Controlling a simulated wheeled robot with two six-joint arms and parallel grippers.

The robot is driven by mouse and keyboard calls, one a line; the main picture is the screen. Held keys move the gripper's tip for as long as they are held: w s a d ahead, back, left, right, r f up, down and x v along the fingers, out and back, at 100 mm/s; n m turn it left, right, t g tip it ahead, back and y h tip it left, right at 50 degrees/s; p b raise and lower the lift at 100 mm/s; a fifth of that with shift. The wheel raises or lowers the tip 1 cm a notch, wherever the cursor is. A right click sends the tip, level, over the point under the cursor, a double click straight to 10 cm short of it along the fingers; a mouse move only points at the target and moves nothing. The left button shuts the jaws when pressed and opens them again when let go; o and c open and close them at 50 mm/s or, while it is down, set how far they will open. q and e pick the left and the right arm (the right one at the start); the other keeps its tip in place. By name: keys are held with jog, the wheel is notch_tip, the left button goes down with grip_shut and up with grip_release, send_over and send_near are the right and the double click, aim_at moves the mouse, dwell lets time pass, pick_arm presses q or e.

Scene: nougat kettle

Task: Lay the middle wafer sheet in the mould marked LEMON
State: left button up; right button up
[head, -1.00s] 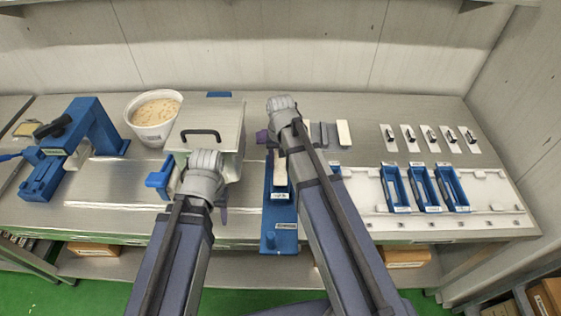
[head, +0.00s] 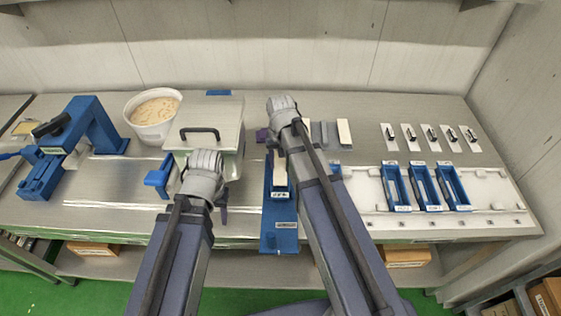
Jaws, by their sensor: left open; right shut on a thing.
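Pale and grey flat strips, which look like the wafer sheets, lie on the bench beside my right arm; the rightmost is a cream strip (head: 344,132). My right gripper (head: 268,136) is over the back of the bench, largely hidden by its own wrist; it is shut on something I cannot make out. Below it, a long blue holder (head: 280,234) carries a pale strip (head: 280,172) and a small label. Three blue moulds (head: 453,188) with white labels stand at the right; I cannot read which is LEMON. My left gripper (head: 222,212) is open in front of the lidded box.
The moulds stand in a white tray (head: 490,188). Several small cards (head: 430,132) lie behind it. A metal box (head: 207,130) with a black handle, a white bucket (head: 155,112) and a blue press (head: 92,125) fill the left side. Bare bench shows at the left front.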

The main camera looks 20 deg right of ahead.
jog(key=shift+f, duration=0.25)
dwell(0.4)
jog(key=o, duration=1.6)
notch_tip(320, 180, up, 8)
jog(key=p, duration=0.7)
jog(key=shift+p, duration=0.3)
